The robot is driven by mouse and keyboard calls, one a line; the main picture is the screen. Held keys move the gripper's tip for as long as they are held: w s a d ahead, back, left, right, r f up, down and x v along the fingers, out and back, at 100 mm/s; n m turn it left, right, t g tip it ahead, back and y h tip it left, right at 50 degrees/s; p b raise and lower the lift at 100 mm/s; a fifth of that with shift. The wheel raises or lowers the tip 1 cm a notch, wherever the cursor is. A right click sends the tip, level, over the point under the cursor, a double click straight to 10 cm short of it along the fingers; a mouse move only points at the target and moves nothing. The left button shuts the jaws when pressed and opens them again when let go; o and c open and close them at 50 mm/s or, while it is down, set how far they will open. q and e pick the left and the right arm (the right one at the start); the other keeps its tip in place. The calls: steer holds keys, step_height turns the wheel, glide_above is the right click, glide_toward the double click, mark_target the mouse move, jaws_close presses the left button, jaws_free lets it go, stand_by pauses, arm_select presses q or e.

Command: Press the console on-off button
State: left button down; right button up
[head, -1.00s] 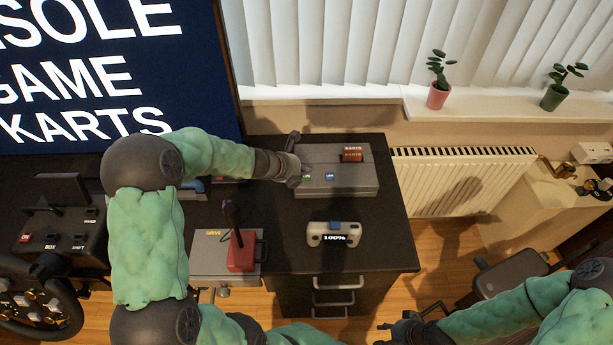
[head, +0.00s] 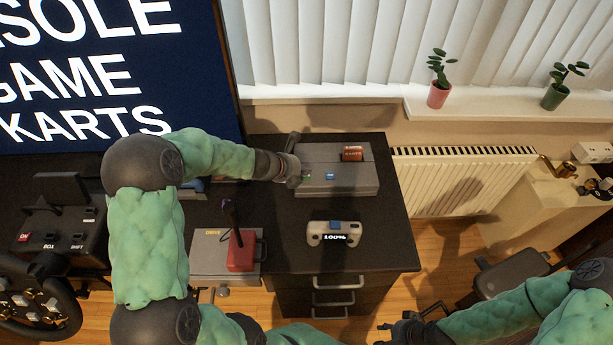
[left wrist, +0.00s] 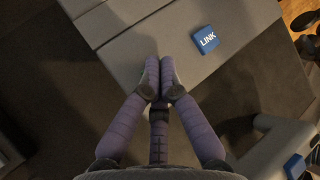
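The console is a grey box (head: 352,181) on the dark cabinet top, with a red KARTS cartridge (head: 352,153) in its top. A small green button (head: 307,175) shows at its left, beside my left gripper. A blue button (head: 330,176) sits to the right of it and reads LINK in the left wrist view (left wrist: 205,39). My left gripper (left wrist: 159,84) is shut and empty, its fingertips together at the grey console surface. The green button is hidden in the wrist view, and I cannot tell whether the fingertips touch it. My right gripper (head: 405,330) is low at the right, small and dark.
A handheld controller reading 100% (head: 333,235) lies in front of the console. A red DRIVE lever unit (head: 241,252) stands left of it. A steering wheel (head: 38,305) is at the far left, below a large screen (head: 100,85). Bare cabinet top (head: 385,245) lies to the right.

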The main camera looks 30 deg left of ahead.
stand_by(0.4)
arm_select(q)
steer(key=shift+r+p, duration=0.35)
steer(key=shift+p, duration=0.2)
step_height(320, 180, up, 6)
steer(key=p, duration=0.6)
stand_by(0.5)
